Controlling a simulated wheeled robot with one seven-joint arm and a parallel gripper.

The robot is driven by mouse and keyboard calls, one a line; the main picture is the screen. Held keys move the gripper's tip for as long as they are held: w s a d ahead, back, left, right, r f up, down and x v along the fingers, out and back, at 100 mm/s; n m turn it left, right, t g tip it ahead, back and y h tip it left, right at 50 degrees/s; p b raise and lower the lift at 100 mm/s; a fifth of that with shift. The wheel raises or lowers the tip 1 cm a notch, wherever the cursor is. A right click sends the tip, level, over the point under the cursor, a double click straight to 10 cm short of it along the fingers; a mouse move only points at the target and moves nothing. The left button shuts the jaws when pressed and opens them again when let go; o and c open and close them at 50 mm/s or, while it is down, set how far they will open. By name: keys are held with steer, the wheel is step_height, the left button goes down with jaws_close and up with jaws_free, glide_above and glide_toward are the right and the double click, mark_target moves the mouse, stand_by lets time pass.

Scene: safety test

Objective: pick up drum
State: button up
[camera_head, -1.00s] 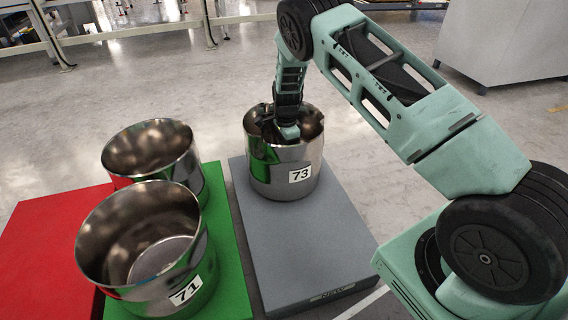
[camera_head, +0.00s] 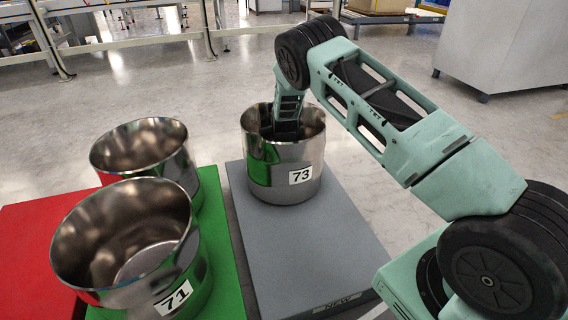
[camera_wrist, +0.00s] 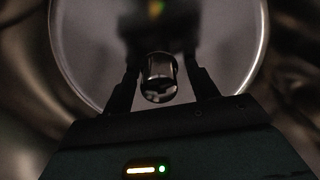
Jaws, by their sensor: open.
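The shiny metal drum labelled 73 (camera_head: 290,178) stands upright and open-topped on the grey platform. My arm reaches down into it, and its wall hides my gripper in the head view. In the wrist view my gripper (camera_wrist: 162,70) is open inside the drum, its two dark fingers apart. A small shiny cylinder (camera_wrist: 160,80) shows between the fingers; I cannot tell whether they touch it. The round drum floor (camera_wrist: 90,60) lies beyond. The drum labelled 71 (camera_head: 165,272) and another metal drum (camera_head: 180,170) behind it stand open on the green platform.
The grey platform (camera_head: 310,245) has bare room in front of drum 73. The green platform (camera_head: 225,270) and red platform (camera_head: 40,225) lie to the left. A large grey cabinet (camera_head: 505,45) stands at the back right. Railings (camera_head: 150,38) run along the back left.

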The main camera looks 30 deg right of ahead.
jaws_close()
steer(key=shift+w+r, duration=0.1)
steer(key=shift+r, duration=0.05)
steer(key=shift+r, duration=0.1)
